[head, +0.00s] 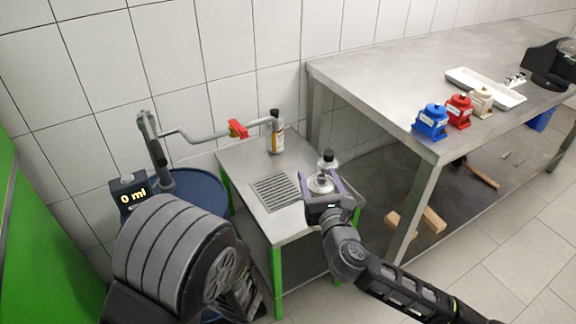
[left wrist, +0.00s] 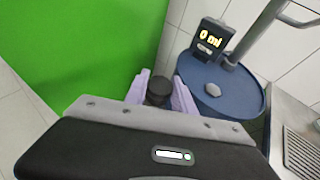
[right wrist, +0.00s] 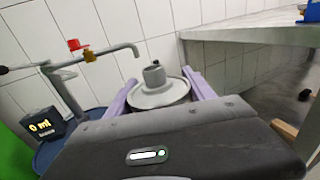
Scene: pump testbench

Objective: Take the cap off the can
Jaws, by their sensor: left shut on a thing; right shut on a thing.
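My right gripper (head: 323,196) is shut around a metal can (right wrist: 160,96) with a round top and a grey raised neck. The can also shows in the head view (head: 320,184). A small dark spot tops its neck; I cannot tell whether it is the opening. In the left wrist view, my left gripper (left wrist: 160,95) is shut on a round black cap (left wrist: 158,88), apart from the can. The left gripper is hidden in the head view behind my left arm.
A bottle (head: 276,138) stands at the back of the small steel table (head: 240,152), beside a drain grate. A blue drum (head: 205,188) with a "0 ml" display (head: 130,192) and a pipe with a red valve (head: 238,128) is left. The large bench (head: 385,82) is right.

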